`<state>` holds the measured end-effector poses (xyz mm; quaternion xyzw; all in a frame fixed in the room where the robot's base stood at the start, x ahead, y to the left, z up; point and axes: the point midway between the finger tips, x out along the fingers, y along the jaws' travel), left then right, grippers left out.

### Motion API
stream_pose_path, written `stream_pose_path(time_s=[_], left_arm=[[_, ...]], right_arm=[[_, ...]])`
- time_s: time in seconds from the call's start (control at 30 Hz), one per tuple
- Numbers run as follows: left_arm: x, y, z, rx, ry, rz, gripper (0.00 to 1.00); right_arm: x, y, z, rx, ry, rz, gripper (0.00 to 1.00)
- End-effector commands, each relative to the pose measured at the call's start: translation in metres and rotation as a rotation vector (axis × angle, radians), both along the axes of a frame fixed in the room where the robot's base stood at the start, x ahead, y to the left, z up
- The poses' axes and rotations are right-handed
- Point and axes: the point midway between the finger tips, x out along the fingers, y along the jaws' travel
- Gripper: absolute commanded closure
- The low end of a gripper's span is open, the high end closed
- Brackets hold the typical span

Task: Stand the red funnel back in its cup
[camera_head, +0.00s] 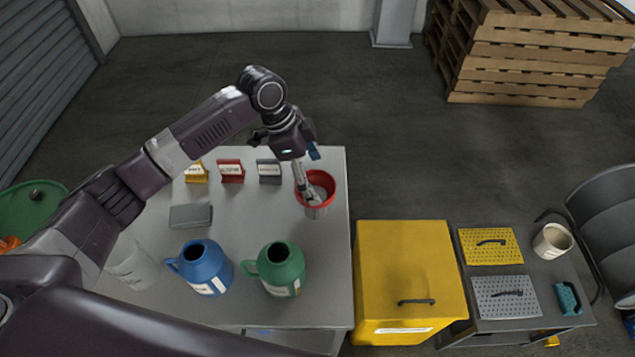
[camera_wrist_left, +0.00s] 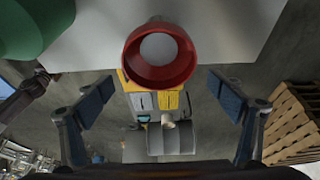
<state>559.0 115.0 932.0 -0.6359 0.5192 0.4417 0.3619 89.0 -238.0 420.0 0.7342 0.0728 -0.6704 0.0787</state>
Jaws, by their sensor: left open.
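The red funnel (camera_head: 327,181) is at the right edge of the grey table, wide mouth up. Its rim sits over a grey metal cup (camera_head: 317,212), and its lower part is hidden, apparently inside the cup. My left gripper (camera_head: 307,172) reaches over the funnel from the upper left and covers part of it. In the left wrist view the funnel (camera_wrist_left: 160,77) shows ahead, centred between the spread fingers of the left gripper (camera_wrist_left: 160,92). The gripper is open and empty; whether a finger touches the rim cannot be told.
The table (camera_head: 235,225) also holds a blue jug (camera_head: 203,270), a green jug (camera_head: 282,270), a clear beaker (camera_head: 132,265), a grey box (camera_head: 190,216) and three small signs (camera_head: 231,172). A yellow cabinet (camera_head: 408,270) stands close to the table's right side.

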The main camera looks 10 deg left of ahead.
Motion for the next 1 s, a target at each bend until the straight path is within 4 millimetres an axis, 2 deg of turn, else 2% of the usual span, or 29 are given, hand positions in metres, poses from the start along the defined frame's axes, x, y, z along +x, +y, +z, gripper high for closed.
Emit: stream_pose_path(time_s=[0.2,0.4,0.6,1.0], left_arm=[[-0.002,0.018,0.047,0.001,-0.004,0.001,0.13],[-0.005,0.029,0.078,0.0,-0.002,0.001,0.13],[-0.007,0.033,0.091,-0.001,0.0,0.0,0.13],[-0.007,0.033,0.092,0.0,0.0,0.0,0.13]], right_arm=[[0.001,0.0,-0.01,0.0,-0.001,0.0,0.1],[0.001,0.0,-0.014,0.0,-0.001,0.0,0.1],[0.001,0.001,-0.015,0.001,-0.001,0.0,0.1],[0.001,0.005,-0.014,0.005,-0.001,0.0,0.1]])
